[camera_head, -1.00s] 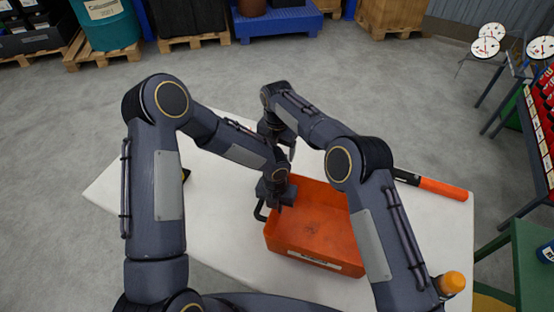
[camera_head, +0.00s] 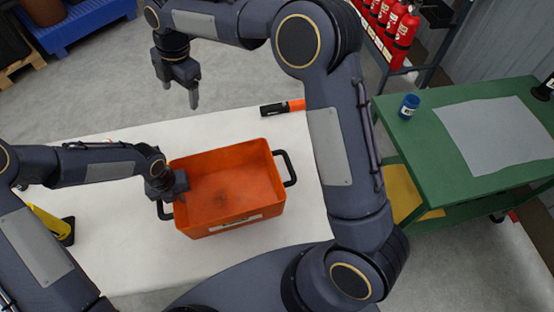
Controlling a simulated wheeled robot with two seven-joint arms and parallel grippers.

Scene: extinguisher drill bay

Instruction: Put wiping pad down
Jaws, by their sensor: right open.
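I cannot make out a wiping pad in the head view. An orange crate (camera_head: 258,160) with black handles stands on the white table (camera_head: 130,262), and its visible inside looks empty. My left gripper (camera_head: 169,201) is at the crate's left wall, beside the left handle (camera_head: 163,210). Its fingers are mostly hidden, so I cannot tell whether it grips the handle. My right gripper (camera_head: 194,98) is open and points down beyond the crate's far side, with nothing visible in it.
An orange and black tool (camera_head: 282,108) lies at the table's far edge. A yellow and black object (camera_head: 52,225) is at the left. A green bench (camera_head: 480,110) on the right bears a grey sheet (camera_head: 494,135) and a blue container (camera_head: 409,107). Red extinguishers (camera_head: 404,38) stand behind.

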